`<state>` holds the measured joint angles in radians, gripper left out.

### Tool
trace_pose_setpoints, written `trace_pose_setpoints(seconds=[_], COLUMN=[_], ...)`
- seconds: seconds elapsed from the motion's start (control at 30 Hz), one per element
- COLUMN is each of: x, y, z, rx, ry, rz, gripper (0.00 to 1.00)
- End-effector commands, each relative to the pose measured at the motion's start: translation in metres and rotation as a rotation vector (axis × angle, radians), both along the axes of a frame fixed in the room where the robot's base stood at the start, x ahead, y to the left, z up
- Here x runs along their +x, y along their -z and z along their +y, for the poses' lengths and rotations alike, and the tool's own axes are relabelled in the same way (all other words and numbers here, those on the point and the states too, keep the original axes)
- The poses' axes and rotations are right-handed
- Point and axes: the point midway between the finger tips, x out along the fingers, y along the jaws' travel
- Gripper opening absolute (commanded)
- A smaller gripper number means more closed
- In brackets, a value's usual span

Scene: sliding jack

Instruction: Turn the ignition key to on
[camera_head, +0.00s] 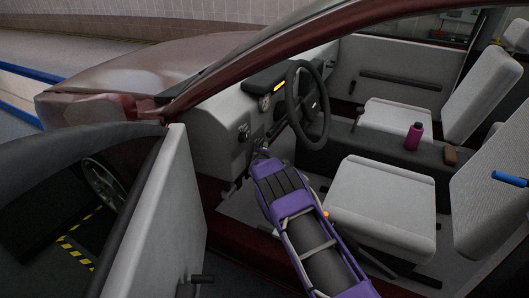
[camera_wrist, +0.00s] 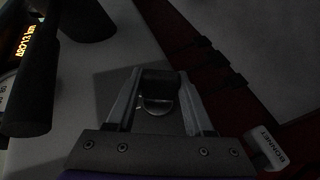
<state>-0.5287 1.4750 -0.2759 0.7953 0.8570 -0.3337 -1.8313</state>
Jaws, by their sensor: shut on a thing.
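My gripper (camera_head: 262,154) reaches through the open car door to the lower dashboard, below and left of the steering wheel (camera_head: 308,105). In the wrist view, the two fingers of my gripper (camera_wrist: 159,82) close on a dark block with a rounded silver edge below it. It appears to be the ignition key (camera_wrist: 158,106). The key is hidden behind my gripper in the head view. I cannot tell its turn position.
A white lever marked BONNET (camera_wrist: 270,148) is at the lower right of the wrist view. Dark round parts and orange lettering (camera_wrist: 22,40) are at the left. The open door (camera_head: 160,215) stands left of my arm; the driver's seat (camera_head: 383,205) is to its right.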

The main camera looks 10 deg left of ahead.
Motion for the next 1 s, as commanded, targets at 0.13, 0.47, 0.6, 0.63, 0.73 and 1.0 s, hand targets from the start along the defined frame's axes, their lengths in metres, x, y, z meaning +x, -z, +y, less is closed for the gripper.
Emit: trace_pose_setpoints(seconds=[0.13, 0.47, 0.6, 0.63, 0.73, 1.0], x=[0.0001, 0.0003, 0.0004, 0.0004, 0.0006, 0.0002], y=[-0.0015, -0.0005, -0.0007, -0.0007, -0.0011, -0.0008], z=[0.0014, 0.0002, 0.0002, 0.0002, 0.0005, 0.0010], rx=[0.020, 0.062, 0.076, 0.078, 0.084, 0.094], ry=[-0.003, -0.001, -0.001, 0.000, -0.001, -0.002], rz=[0.065, 0.197, 0.236, 0.242, 0.259, 0.284], gripper=[0.00, 0.00, 0.00, 0.00, 0.00, 0.00])
